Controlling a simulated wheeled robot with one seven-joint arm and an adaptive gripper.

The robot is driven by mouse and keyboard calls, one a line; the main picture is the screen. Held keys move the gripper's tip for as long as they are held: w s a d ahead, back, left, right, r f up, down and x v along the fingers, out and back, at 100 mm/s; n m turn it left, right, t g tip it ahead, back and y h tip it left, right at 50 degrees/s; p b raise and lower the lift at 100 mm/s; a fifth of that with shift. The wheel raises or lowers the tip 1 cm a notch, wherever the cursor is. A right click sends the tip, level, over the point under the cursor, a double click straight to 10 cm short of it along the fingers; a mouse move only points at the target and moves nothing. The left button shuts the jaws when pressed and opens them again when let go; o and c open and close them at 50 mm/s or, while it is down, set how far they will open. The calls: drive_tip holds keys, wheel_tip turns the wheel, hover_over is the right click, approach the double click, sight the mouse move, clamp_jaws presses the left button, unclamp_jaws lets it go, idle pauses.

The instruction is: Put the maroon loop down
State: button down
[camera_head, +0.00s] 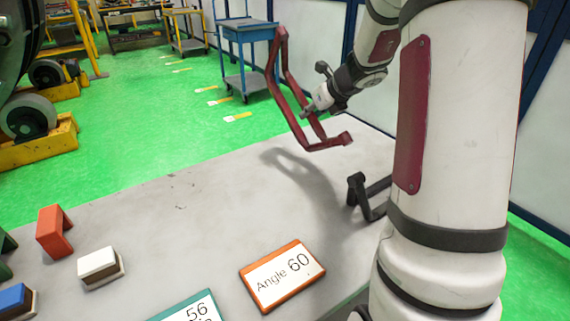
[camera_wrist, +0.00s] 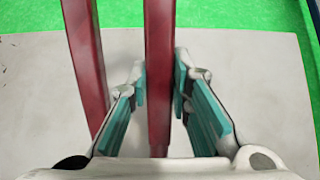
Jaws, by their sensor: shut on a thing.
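The maroon loop (camera_head: 283,88) is a long, bent closed bar shape, held tilted above the far part of the grey table. My gripper (camera_head: 308,112) is shut on one of its long sides in the head view. In the wrist view the gripped side (camera_wrist: 159,70) runs between my gripper's teal pads (camera_wrist: 159,85), and the loop's other side passes to the left. The loop's shadow falls on the table below it, apart from the loop. Part of the loop's gripped side is hidden by my gripper in the head view.
A black bent piece (camera_head: 362,194) lies beside my arm. An orange-framed "Angle 60" card (camera_head: 282,276), a teal-framed card (camera_head: 190,308), and orange (camera_head: 53,230), white (camera_head: 99,266) and blue (camera_head: 15,300) blocks lie at the front.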

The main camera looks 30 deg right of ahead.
wheel_tip(320, 180, down, 9)
drive_tip(key=b, duration=0.3)
drive_tip(key=shift+r+b, duration=0.2)
drive_tip(key=shift+b, duration=0.15)
drive_tip(key=c, duration=1.5)
unclamp_jaws()
drive_tip(key=shift+f, duration=0.1)
drive_tip(key=shift+o, duration=0.2)
drive_tip(key=shift+s+d+r, duration=0.1)
drive_tip(key=shift+s+r, duration=0.2)
drive_tip(key=shift+r, duration=0.1)
drive_tip(key=p+v, duration=0.3)
drive_tip(key=v, duration=0.8)
drive_tip(key=shift+p, duration=0.3)
